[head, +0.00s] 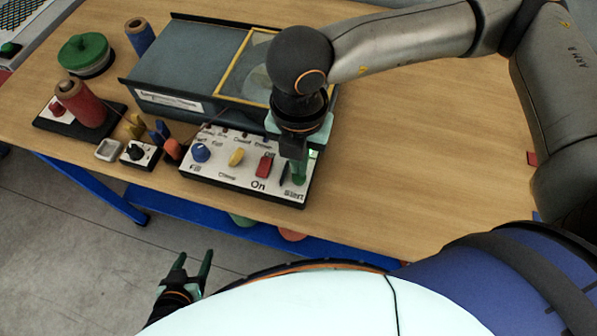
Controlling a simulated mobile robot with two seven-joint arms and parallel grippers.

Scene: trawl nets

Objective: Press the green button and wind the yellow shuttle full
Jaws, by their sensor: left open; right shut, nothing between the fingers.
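My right gripper (292,180) points down at the right end of the white control panel (217,174), just above the "Start" label. It is shut with nothing between its fingers. The green button is mostly hidden by the fingers, and I cannot tell whether they touch it. A small yellow piece (134,126), probably the yellow shuttle, stands left of the panel beside a blue piece (159,131) and an orange one (172,149). How much twine it bears is too small to tell. My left gripper (191,262) is open and empty, low in front of the table.
The panel also has a blue knob (201,152), a yellow knob (236,157) and a red switch (264,166). Behind it is a grey machine (185,62) with a yellow-framed window.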

